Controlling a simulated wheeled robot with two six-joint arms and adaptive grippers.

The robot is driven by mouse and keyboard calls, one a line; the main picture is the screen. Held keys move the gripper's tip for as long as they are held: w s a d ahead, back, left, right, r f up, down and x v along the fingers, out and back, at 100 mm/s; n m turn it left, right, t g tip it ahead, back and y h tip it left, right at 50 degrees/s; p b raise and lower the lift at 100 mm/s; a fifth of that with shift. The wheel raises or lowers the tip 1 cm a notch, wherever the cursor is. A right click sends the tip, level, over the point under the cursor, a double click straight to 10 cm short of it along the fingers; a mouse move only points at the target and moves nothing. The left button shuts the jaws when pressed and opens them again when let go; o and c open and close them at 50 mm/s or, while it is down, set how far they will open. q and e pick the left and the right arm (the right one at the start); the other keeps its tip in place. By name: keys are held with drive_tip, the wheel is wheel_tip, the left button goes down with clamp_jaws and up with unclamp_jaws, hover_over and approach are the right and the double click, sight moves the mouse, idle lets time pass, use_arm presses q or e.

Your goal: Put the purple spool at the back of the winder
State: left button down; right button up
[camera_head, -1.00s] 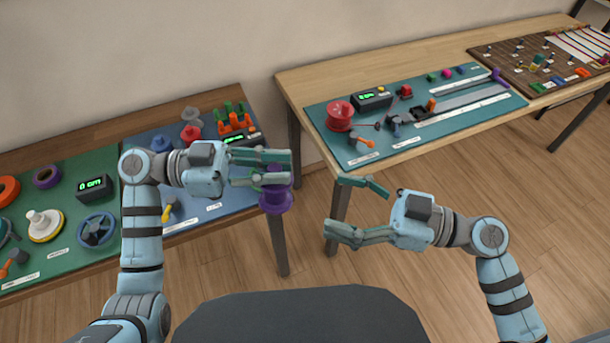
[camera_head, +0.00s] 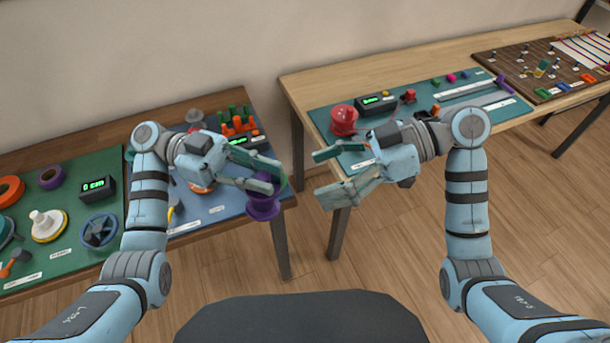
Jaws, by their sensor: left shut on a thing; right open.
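The purple spool (camera_head: 263,208) hangs upright in my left gripper (camera_head: 273,177), which is shut on it. The fingers cover its upper part. The spool is in front of the right end of the left table. My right gripper (camera_head: 322,176) is open and empty, to the right of the spool and in front of the right table. I cannot tell for sure which device is the winder. On the green mat (camera_head: 62,258), a blue handwheel (camera_head: 99,231) stands below a box with a green display (camera_head: 96,188).
The blue mat (camera_head: 205,213) holds green and orange pegs (camera_head: 238,122), partly behind my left arm. On the right table, a teal mat (camera_head: 462,104) carries a red spool (camera_head: 343,119) and a display box (camera_head: 376,103). A gap with bare floor separates the tables.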

drive_tip(key=x, duration=1.1)
drive_tip(key=shift+a+r, duration=0.1)
drive_tip(key=shift+r, duration=0.05)
drive_tip(key=shift+c, duration=0.7)
drive_tip(key=c, duration=1.3)
drive_tip(key=shift+o, duration=0.2)
drive_tip(key=shift+w, duration=0.1)
drive_tip(key=o, duration=1.4)
drive_tip(key=v, duration=1.2)
